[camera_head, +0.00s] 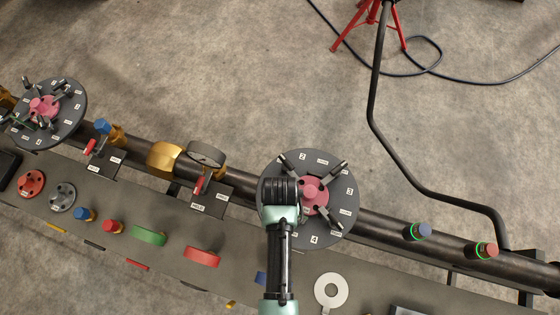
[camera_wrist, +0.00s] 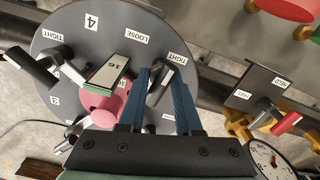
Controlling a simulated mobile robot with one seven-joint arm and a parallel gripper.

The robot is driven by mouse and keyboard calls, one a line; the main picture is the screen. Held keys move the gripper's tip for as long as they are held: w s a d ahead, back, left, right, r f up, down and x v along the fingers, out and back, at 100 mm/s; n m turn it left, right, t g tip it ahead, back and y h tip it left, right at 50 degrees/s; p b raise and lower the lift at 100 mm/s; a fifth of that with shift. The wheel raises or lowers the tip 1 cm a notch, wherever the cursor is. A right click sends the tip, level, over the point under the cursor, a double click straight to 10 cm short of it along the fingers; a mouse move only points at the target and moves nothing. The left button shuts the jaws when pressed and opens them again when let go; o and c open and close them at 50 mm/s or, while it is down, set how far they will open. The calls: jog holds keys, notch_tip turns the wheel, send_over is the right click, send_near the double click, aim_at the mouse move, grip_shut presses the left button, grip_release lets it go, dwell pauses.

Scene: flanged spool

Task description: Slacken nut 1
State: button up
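A dark round flange (camera_head: 341,213) with a pink hub (camera_head: 312,193) stands in the middle of the head view. Lever-like nuts surround the hub, with labels 2, 3 and 4 readable; label 1 is hidden. My gripper (camera_wrist: 160,82) is over the flange's left side in the head view, where its fingertips are hidden. In the wrist view its two blue fingers are apart, one on each side of a grey and black lever (camera_wrist: 172,68) beside a TIGHT label. This is likely nut 1, judging by the label order. I cannot tell whether the fingers touch it.
A second flange (camera_head: 72,112) with a pink hub is at far left. A gauge (camera_head: 206,153) and a red-handled valve (camera_head: 199,185) stand left of my gripper.

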jog(key=n+b, duration=0.1)
jog(key=n, duration=0.1)
jog(key=shift+f+n, duration=0.2)
jog(key=shift+n, duration=0.2)
jog(key=n, duration=0.1)
jog(key=n+p, duration=0.1)
jog(key=shift+r+n, duration=0.4)
jog(key=n+p, duration=0.1)
jog(key=n, duration=0.3)
jog(key=shift+p, duration=0.4)
jog(key=n+p, duration=0.1)
jog(key=n, duration=0.2)
jog(key=shift+f, duration=0.1)
jog(key=shift+m+p, duration=0.45)
jog(key=shift+m, duration=0.95)
notch_tip(320, 180, up, 5)
jog(key=p, duration=0.5)
jog(key=shift+f, duration=0.15)
jog(key=shift+r+p, duration=0.45)
jog(key=shift+r, duration=0.6)
